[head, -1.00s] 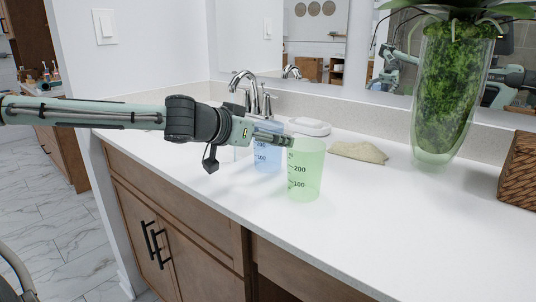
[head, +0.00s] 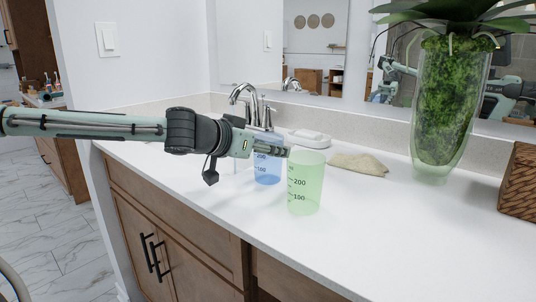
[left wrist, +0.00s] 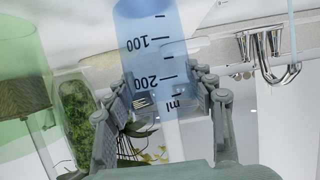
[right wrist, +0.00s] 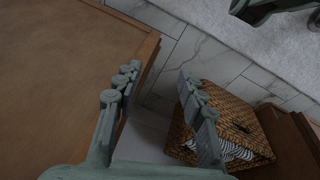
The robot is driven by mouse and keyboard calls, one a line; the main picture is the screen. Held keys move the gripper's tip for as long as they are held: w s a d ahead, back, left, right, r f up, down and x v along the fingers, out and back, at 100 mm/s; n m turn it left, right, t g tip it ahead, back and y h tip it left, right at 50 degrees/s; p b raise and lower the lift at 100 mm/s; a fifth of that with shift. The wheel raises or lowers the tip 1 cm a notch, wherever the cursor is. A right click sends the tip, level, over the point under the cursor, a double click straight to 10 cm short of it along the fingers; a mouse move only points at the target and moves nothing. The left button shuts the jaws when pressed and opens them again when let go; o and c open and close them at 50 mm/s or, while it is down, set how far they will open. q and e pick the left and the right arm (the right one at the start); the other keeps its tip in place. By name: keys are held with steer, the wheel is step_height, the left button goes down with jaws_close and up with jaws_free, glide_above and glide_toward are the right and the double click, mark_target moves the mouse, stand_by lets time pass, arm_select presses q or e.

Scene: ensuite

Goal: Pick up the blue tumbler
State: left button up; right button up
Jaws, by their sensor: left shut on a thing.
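The blue tumbler (head: 268,174), translucent with black measuring marks, stands upright on the white counter near the faucet in the head view. My left gripper (head: 268,150) reaches it from the left, near its rim. In the left wrist view the fingers lie on both sides of the blue tumbler (left wrist: 152,50), and the gripper (left wrist: 160,100) is shut on it. I cannot see a gap between the tumbler's base and the counter. My right gripper (right wrist: 158,75) is open and empty, seen only in the right wrist view.
A green tumbler (head: 306,190) stands close to the right of the blue one. Behind are the faucet (head: 245,98), a white soap dish (head: 308,138) and a beige cloth (head: 360,162). A tall glass plant vase (head: 440,110) stands farther right. The front right counter is clear.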

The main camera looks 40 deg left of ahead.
arm_select(q)
steer(key=shift+r, duration=0.45)
steer(key=s+a+r+p, duration=0.2)
steer(key=s+a+r, duration=0.4)
steer(key=a+r, duration=0.3)
steer(key=shift+s+r, duration=0.35)
steer(key=shift+r, duration=0.05)
arm_select(e)
steer(key=s+f, duration=0.3)
steer(key=f, duration=0.4)
steer(key=shift+s+d+f+g, duration=0.2)
steer(key=shift+s+d+g, duration=0.05)
steer(key=shift+d+g, duration=0.15)
